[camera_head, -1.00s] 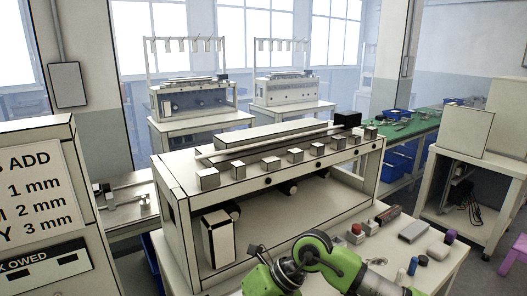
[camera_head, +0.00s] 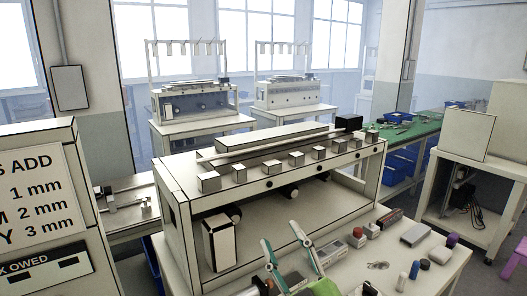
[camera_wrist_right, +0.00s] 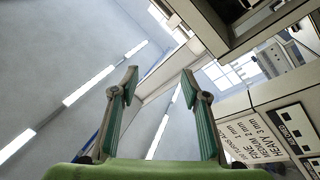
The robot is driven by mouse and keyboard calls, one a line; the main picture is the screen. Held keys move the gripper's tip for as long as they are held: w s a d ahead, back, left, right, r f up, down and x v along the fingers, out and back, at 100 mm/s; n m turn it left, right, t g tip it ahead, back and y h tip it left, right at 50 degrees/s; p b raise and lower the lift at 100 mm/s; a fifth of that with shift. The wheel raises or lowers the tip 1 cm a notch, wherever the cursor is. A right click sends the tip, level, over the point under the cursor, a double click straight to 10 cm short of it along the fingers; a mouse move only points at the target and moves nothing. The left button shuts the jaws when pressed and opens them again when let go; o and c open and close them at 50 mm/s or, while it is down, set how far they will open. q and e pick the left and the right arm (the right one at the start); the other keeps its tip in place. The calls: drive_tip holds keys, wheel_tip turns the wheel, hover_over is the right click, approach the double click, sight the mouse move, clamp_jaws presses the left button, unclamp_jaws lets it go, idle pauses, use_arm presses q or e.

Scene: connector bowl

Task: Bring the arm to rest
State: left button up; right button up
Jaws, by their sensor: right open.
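My right gripper (camera_head: 280,234) stands at the lower middle of the head view, its two teal-lined fingers pointing up and spread apart. It is in front of the machine bench (camera_head: 176,215) with the row of metal blocks. In the right wrist view the same gripper (camera_wrist_right: 159,75) is open, with nothing between its fingers; the ceiling and walls show beyond it. A green part of my arm shows at the bottom edge of the head view. My left gripper is not in view.
Small items lie on the worktop to the right of my gripper: a box with a red top (camera_head: 357,238), a grey block (camera_head: 415,235), a blue cylinder (camera_head: 414,269) and a purple one (camera_head: 452,240). A sign board (camera_head: 40,200) stands at the left.

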drive_tip(key=s+d+f+m+g+h, duration=0.4)
drive_tip(key=d+f, duration=0.3)
drive_tip(key=f, duration=0.3)
drive_tip(key=s+d+f+m+g+h, duration=0.35)
drive_tip(key=d+f, duration=0.25)
drive_tip(key=f, duration=0.5)
drive_tip(key=s+d+f+m+g, duration=0.15)
drive_tip(key=s+f+g, duration=0.35)
drive_tip(key=s, duration=0.5)
drive_tip(key=s+d+f+g, duration=0.2)
drive_tip(key=s+f+g, duration=0.2)
drive_tip(key=s+f, duration=0.5)
drive_tip(key=s+f+g, duration=0.1)
drive_tip(key=s+f, duration=0.1)
drive_tip(key=f, duration=1)
drive_tip(key=s+f, duration=0.3)
drive_tip(key=f, duration=1)
drive_tip(key=s+d+f+g, duration=0.1)
drive_tip(key=s+d+f, duration=0.1)
drive_tip(key=s+f, duration=1.4)
drive_tip(key=shift+s+d, duration=0.35)
drive_tip(key=shift+d, duration=0.05)
